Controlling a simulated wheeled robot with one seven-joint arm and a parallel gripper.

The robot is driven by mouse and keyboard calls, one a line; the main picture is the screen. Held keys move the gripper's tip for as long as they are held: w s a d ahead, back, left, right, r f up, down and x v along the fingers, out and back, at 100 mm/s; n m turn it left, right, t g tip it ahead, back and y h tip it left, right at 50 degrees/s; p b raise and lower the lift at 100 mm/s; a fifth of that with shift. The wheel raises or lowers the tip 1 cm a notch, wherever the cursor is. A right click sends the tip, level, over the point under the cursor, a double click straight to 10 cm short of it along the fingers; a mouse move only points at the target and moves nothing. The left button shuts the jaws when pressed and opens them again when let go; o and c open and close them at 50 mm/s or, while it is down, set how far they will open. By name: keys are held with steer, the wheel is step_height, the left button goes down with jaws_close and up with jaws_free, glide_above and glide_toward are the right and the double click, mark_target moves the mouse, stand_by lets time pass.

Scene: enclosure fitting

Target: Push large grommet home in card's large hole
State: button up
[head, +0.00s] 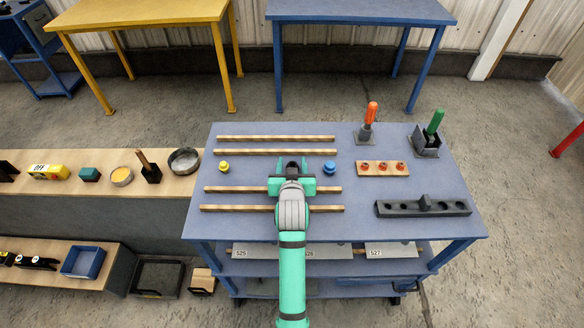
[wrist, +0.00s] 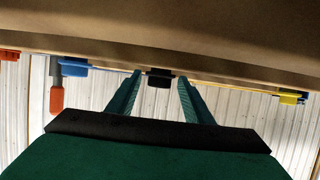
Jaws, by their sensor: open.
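My gripper (head: 292,177) is open over the middle of the blue table (head: 400,185). In the wrist view, its teal fingers (wrist: 158,85) stand apart with a black piece (wrist: 159,78) between them, beyond the tips; no contact shows. In the head view, the black piece (head: 292,165) shows at the gripper's far end. A yellow grommet-like piece (head: 223,167) sits to the left and a blue one (head: 329,168) to the right. I cannot tell which is the large grommet. Pale labelled plates (head: 290,252) lie on the shelf below; no card hole is clearly visible.
Wooden strips (head: 275,139) cross the table behind and in front of the pieces. At right are a board with red pieces (head: 381,168), a dark block with holes (head: 423,208), an orange-handled tool (head: 371,113) and a green-handled one (head: 434,123). A bench (head: 100,192) adjoins at left.

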steer(key=shift+d, duration=0.1)
steer(key=c, duration=0.9)
